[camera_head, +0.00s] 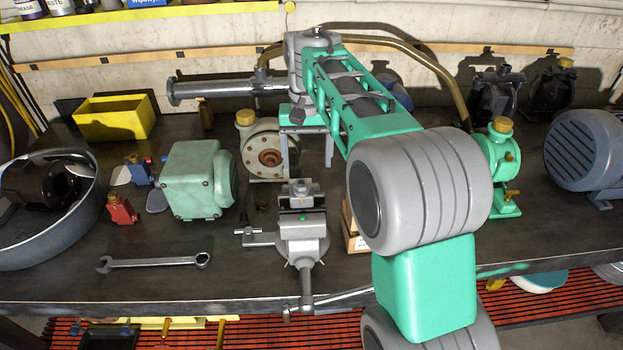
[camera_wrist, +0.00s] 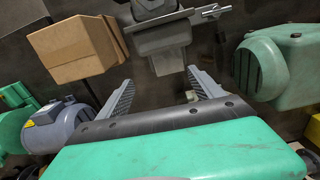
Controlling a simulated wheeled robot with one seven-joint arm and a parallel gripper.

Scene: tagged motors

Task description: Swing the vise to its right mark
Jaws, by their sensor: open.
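The grey vise (camera_head: 302,232) stands near the front edge of the bench, its screw end and handle bar (camera_head: 306,292) toward the front edge. A small green dot shows on its top. In the wrist view the vise (camera_wrist: 162,42) is at the top, just beyond the fingertips. My gripper (camera_head: 306,172) points down behind the vise, fingers apart and empty. In the wrist view my gripper (camera_wrist: 160,76) shows a wide gap between its ridged fingers. I cannot tell whether a finger touches the vise. I cannot make out a right mark by the vise.
A cardboard box (camera_wrist: 77,48) stands beside the vise, mostly behind my arm in the head view. A pale green motor (camera_head: 196,180) and a wrench (camera_head: 155,262) are left of the vise. A flanged pump (camera_head: 264,150) is behind. A blue-grey motor (camera_head: 585,150) is far right.

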